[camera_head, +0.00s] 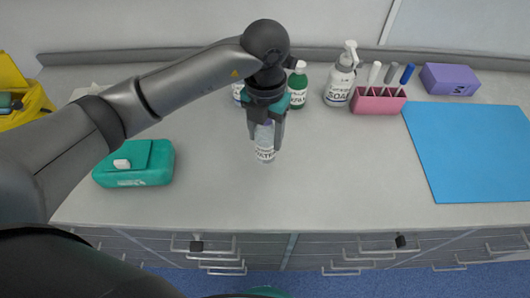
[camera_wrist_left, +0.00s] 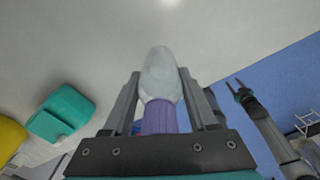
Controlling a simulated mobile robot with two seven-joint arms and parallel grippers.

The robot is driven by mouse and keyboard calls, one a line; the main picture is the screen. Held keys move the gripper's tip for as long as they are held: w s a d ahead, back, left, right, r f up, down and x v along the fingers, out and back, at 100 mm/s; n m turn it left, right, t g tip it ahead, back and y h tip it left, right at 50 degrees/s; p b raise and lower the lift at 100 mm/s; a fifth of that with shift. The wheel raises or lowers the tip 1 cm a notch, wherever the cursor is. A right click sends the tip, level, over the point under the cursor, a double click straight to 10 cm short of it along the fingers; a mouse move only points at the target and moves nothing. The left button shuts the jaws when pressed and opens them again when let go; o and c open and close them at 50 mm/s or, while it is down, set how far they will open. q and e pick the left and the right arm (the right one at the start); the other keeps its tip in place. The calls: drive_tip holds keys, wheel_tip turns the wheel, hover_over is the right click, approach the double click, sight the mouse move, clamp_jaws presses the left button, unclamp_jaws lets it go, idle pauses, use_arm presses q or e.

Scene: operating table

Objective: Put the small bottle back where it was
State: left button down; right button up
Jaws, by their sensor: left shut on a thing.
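The small bottle (camera_head: 265,153), clear with a pale label reading something like "WATER", is upright over the middle of the counter. My left gripper (camera_head: 265,135) is shut on it from above. I cannot tell whether its base touches the counter. In the left wrist view the bottle (camera_wrist_left: 160,75) sits between the fingers, its purple cap (camera_wrist_left: 160,117) closest to the palm.
Behind my left gripper stand a green bottle (camera_head: 298,88), a partly hidden bottle (camera_head: 238,92) and a soap dispenser (camera_head: 339,85). A pink pen holder (camera_head: 377,103), purple box (camera_head: 449,79) and blue mat (camera_head: 470,150) are right. A green case (camera_head: 135,172) lies left. The front middle counter is clear.

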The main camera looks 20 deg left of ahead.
sight(265, 154)
use_arm(q)
drive_tip(key=shift+f, duration=3.55)
drive_tip(key=shift+f, duration=0.1)
drive_tip(key=shift+c, duration=1)
unclamp_jaws()
wheel_tip(265, 154, up, 12)
drive_tip(key=shift+r, duration=0.15)
